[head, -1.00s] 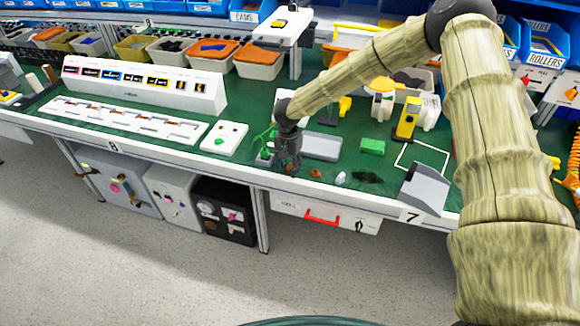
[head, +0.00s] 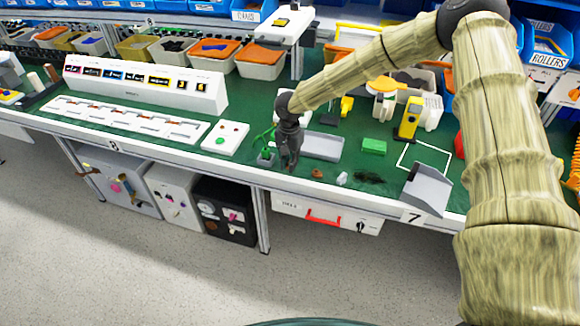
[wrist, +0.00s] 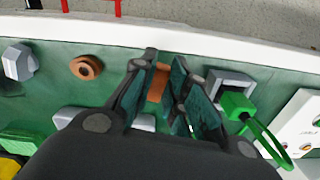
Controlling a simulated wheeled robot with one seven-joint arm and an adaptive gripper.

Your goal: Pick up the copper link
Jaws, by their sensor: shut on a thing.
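The copper link (wrist: 158,84) is an orange-brown piece between the fingers of my gripper (wrist: 160,70) in the wrist view. The fingers are closed against its two sides, and they partly cover it. In the head view my gripper (head: 289,160) points down over the green bench top near its front edge. The link cannot be made out there.
A grey block (wrist: 230,82) and a green part with a looped cable (wrist: 237,106) are close on the right. A grey tray (head: 323,146) stands behind.

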